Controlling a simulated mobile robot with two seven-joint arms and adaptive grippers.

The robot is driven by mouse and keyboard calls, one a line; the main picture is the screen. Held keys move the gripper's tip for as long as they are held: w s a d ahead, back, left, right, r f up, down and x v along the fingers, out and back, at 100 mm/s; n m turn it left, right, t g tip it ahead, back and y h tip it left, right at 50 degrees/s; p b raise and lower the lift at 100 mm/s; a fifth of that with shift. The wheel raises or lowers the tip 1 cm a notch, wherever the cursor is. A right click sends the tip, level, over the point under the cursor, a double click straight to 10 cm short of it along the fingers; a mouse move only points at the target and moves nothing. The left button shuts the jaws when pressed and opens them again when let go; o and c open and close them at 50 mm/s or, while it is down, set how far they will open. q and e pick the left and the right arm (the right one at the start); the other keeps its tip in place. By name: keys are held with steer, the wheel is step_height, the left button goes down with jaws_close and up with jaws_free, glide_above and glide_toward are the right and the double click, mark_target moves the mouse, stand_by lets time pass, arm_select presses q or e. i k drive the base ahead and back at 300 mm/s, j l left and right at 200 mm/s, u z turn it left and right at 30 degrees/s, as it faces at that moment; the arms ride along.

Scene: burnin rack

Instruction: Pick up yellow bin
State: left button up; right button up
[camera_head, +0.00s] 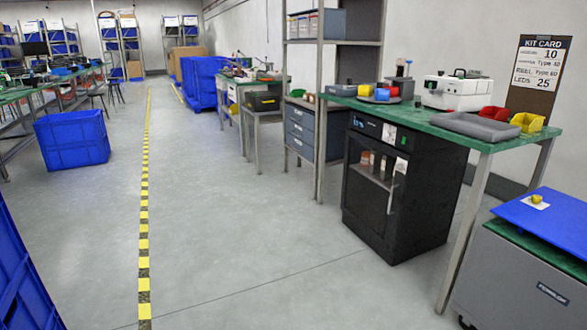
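A small yellow bin (527,123) stands on the green-topped workbench (440,128) at the right, near the bench's right end. A red bin (494,113) is just to its left, and a grey tray (475,127) lies in front of them. Another small yellow item (364,90) is further left on the same bench, beside blue and red ones; I cannot tell whether it is a bin. Neither of my grippers is in view.
A black cabinet (428,190) stands under the bench. A grey cart with a blue top (560,215) is at the lower right. Blue crates (72,139) stand at the left. The grey floor (240,220) in the middle is clear, with a yellow-black line (144,200).

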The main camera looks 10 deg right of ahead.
mark_target(530, 123)
steer(key=i+j+z, duration=0.1)
steer(key=i+z, duration=0.3)
steer(key=i+j+z, duration=0.15)
steer(key=i+z, duration=0.25)
steer(key=i+j+z, duration=0.25)
steer(key=z, duration=0.15)
steer(key=i+j+z, duration=0.15)
steer(key=z, duration=0.25)
steer(key=i+j+z, duration=0.15)
steer(key=j+z, duration=0.25)
steer(key=i+j+z, duration=0.1)
steer(key=j+z, duration=0.25)
